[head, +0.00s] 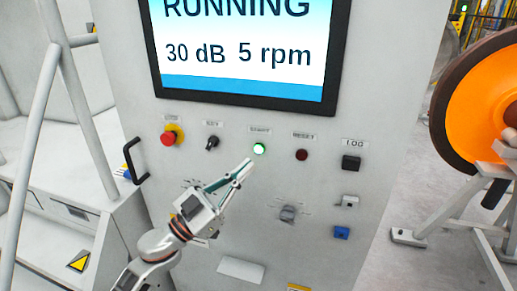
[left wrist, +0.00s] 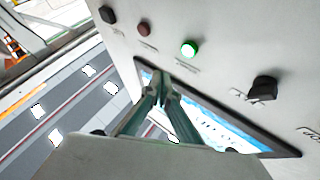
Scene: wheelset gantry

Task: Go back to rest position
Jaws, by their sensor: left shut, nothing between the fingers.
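My left gripper (head: 247,165) is shut and empty in front of the grey control cabinet (head: 380,100), its tips just below and left of the lit green start button (head: 259,149). In the left wrist view the shut fingers (left wrist: 160,82) point toward the panel, and the green button (left wrist: 189,48) glows beyond them. I cannot tell exactly how far the tips are from the panel. The screen (head: 240,45) reads RUNNING, 30 dB and 5 rpm. My right gripper does not show.
The panel also has a red emergency button (head: 168,138), a black key switch (head: 212,143), a dark red reset button (head: 302,155) and a black handle (head: 134,160). An orange wheel (head: 485,100) stands on a grey frame at the right. White steps (head: 60,215) are at the left.

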